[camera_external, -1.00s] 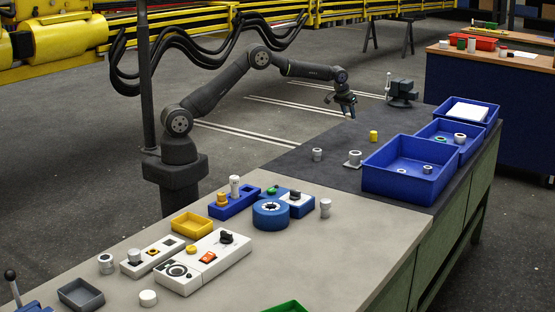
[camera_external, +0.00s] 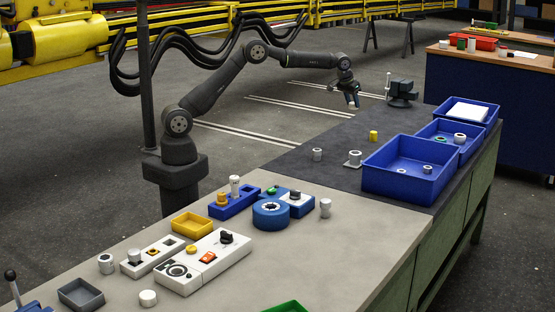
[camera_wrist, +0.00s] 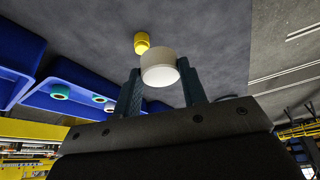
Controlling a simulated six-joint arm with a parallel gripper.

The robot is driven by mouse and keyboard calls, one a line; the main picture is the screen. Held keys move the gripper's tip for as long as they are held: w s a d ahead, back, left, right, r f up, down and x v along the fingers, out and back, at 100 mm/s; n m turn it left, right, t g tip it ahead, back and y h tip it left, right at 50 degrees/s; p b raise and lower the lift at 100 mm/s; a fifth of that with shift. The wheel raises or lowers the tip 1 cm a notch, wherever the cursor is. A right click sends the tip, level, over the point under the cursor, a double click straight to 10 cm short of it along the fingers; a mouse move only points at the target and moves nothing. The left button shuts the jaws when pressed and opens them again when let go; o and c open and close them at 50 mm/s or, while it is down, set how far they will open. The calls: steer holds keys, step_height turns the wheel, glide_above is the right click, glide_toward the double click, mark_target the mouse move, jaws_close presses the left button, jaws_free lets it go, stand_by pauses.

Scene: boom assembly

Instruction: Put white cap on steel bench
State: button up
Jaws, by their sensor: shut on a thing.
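The white cap (camera_wrist: 158,68) is a short round cylinder, held between the two fingers of my gripper (camera_wrist: 160,88) in the wrist view. In the external view my gripper (camera_external: 353,104) is at the far end of the bench, above the dark bench section (camera_external: 300,160), and the cap shows only as a small pale spot at its fingertips. The steel bench appears to be the light grey section (camera_external: 330,260) in the foreground; the cap is well away from it.
A yellow cylinder (camera_external: 373,136) stands on the dark section and shows behind the cap in the wrist view (camera_wrist: 141,42). A dark vise (camera_external: 402,92) is at the far end. Blue bins (camera_external: 405,187) line the right edge. Switch boxes and small parts crowd the light section; gaps lie between them.

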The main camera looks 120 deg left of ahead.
steer(key=w+d+m+t+h, duration=0.15)
steer(key=w+d+m, duration=0.45)
steer(key=w+d, duration=2.1)
steer(key=w+d+m+t+h, duration=0.1)
steer(key=w+d+m, duration=0.2)
steer(key=d, duration=1.6)
steer(key=w+d+m+t+h, duration=0.1)
steer(key=w+d+m, duration=0.25)
steer(key=d, duration=1.45)
steer(key=s+d+m+h, duration=0.1)
steer(key=s+d+m, duration=0.15)
steer(key=d, duration=1.05)
steer(key=s+d+m+h, duration=0.15)
steer(key=s+d, duration=0.25)
steer(key=d, duration=0.9)
steer(key=s+d+m, duration=0.3)
steer(key=d, duration=1.1)
steer(key=s+d+m+g+h, duration=0.25)
steer(key=s+d+m, duration=0.45)
steer(key=s+d, duration=2.4)
steer(key=shift+y, duration=0.25)
steer(key=w+f, duration=0.3)
steer(key=f, duration=0.1)
steer(key=w+a+f, duration=0.1)
steer(key=w+f, duration=0.6)
steer(key=shift+w+a+f, duration=0.3)
steer(key=shift+w+f, duration=0.05)
steer(key=shift+f, duration=0.05)
steer(key=shift+w+f, duration=0.25)
steer(key=shift+f, duration=1.85)
